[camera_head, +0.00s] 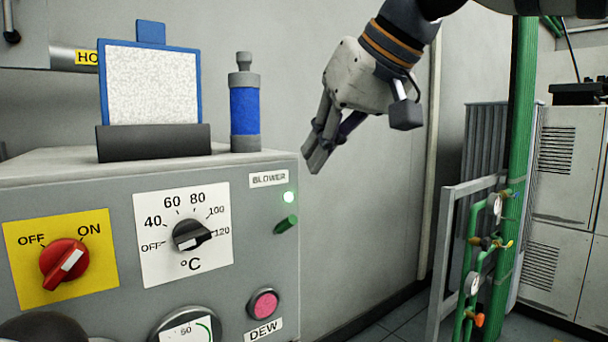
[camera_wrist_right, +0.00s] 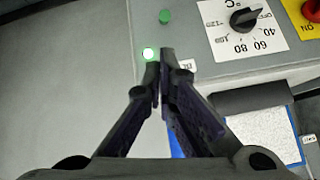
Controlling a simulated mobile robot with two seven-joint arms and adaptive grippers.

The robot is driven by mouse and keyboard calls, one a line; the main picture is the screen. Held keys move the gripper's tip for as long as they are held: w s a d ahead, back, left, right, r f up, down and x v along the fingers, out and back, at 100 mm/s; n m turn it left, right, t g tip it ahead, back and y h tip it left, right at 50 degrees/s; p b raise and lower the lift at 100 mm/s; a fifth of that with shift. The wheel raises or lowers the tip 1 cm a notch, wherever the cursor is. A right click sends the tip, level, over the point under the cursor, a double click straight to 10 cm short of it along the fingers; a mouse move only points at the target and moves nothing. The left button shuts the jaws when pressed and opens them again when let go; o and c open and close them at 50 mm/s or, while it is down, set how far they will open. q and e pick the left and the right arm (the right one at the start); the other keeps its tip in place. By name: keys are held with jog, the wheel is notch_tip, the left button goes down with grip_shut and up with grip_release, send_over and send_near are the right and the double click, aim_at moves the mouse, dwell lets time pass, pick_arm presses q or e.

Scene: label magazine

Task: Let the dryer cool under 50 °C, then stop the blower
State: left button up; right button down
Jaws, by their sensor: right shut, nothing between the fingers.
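The dryer's grey panel (camera_head: 120,203) fills the lower left of the head view. The red switch (camera_head: 64,264) points toward ON. The gauge (camera_head: 187,330) is cut off by the frame; its reading cannot be told. My right gripper (camera_head: 316,160) is shut and empty, above and right of the lamp, apart from the panel. My left gripper is not seen.
A pinkish DEW button or lamp (camera_head: 264,304) sits low on the panel. Green pipes with valves (camera_head: 485,243) stand at the right. The floor between looks clear.

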aim_at(285, 226)
jog(key=x, duration=0.9)
jog(key=shift+f, duration=0.1)
